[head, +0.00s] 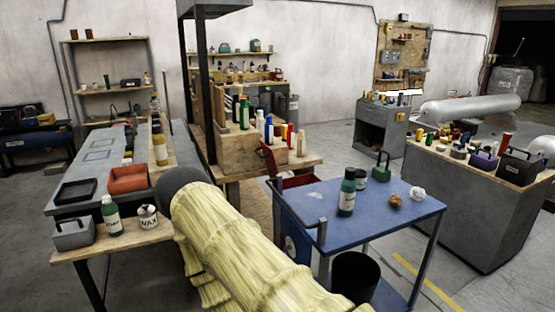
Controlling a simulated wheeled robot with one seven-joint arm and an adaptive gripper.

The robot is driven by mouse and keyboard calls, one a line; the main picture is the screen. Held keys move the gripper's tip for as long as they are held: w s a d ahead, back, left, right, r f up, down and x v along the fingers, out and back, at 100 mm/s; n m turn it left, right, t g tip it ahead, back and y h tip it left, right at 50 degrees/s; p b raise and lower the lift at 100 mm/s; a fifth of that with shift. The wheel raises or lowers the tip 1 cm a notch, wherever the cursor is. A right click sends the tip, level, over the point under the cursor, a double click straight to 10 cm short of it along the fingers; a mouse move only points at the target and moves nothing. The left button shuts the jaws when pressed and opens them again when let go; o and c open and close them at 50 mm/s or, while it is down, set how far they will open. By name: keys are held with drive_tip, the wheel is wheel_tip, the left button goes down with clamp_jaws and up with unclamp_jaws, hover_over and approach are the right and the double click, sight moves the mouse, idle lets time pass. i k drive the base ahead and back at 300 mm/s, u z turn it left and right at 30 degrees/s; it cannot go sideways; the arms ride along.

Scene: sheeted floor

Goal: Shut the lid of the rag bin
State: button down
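A red bin (301,181) stands behind the blue cart, partly hidden by the cart's top and handle. A red panel (268,158) stands raised and tilted at its left back, and looks like its open lid; I cannot read a label to confirm it is the rag bin. A large pale yellow, ribbed sleeve, which looks like the cover on my arm, reaches from the bottom centre up to the left. It has a dark rounded end. I cannot make out any gripper fingers in the head view.
The blue cart (391,203) holds a green bottle (347,195), a brown crumpled ball (396,201) and a white crumpled ball (417,193). A black open bin (355,275) stands low at the cart. A cluttered wooden bench (240,141) is behind. Grey floor is open at right.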

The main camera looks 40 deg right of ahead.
sight(268, 155)
drive_tip(key=z, duration=1.2)
